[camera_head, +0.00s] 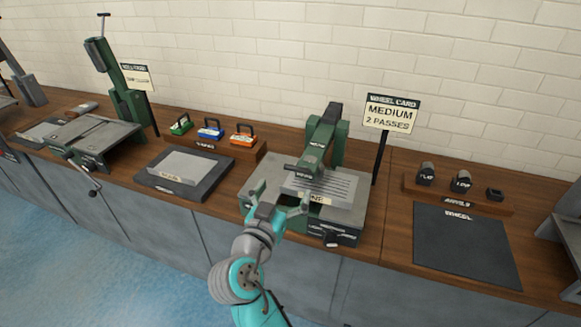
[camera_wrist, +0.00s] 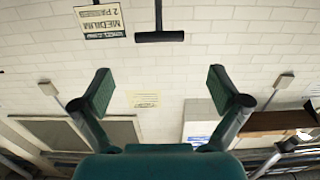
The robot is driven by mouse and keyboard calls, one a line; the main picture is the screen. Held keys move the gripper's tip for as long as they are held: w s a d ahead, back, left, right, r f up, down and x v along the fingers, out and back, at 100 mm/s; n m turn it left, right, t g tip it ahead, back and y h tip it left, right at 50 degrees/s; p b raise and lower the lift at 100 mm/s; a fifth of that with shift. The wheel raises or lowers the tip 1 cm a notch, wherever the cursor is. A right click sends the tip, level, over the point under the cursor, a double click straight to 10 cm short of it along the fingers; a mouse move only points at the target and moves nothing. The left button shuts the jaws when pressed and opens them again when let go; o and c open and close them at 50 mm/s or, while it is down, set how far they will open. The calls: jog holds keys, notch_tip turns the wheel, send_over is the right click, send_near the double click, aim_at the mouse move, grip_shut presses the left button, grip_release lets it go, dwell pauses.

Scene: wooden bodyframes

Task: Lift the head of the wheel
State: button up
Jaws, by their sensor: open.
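The green wheel machine (camera_head: 330,140) stands on the bench in the middle of the head view. Its head is lowered over a slotted grey plate (camera_head: 342,190), with a dark crossbar handle (camera_head: 300,168) at its front end. My gripper (camera_head: 290,200) is in front of the machine, near the plate's front left. It hides part of the machine's front. In the upside-down wrist view, my gripper's two fingers (camera_wrist: 161,88) are spread with nothing between them. A black T-shaped bar (camera_wrist: 160,36) shows beyond the fingertips, apart from them.
A "MEDIUM 2 PASSES" card (camera_head: 390,113) stands behind the machine. Right are a dark mat (camera_head: 465,248) and a small rack (camera_head: 459,194).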

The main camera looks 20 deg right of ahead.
aim_at(298, 167)
jog(key=x, duration=0.9)
jog(key=shift+w+d, duration=0.15)
jog(key=c, duration=1.7)
jog(key=shift+r, duration=0.1)
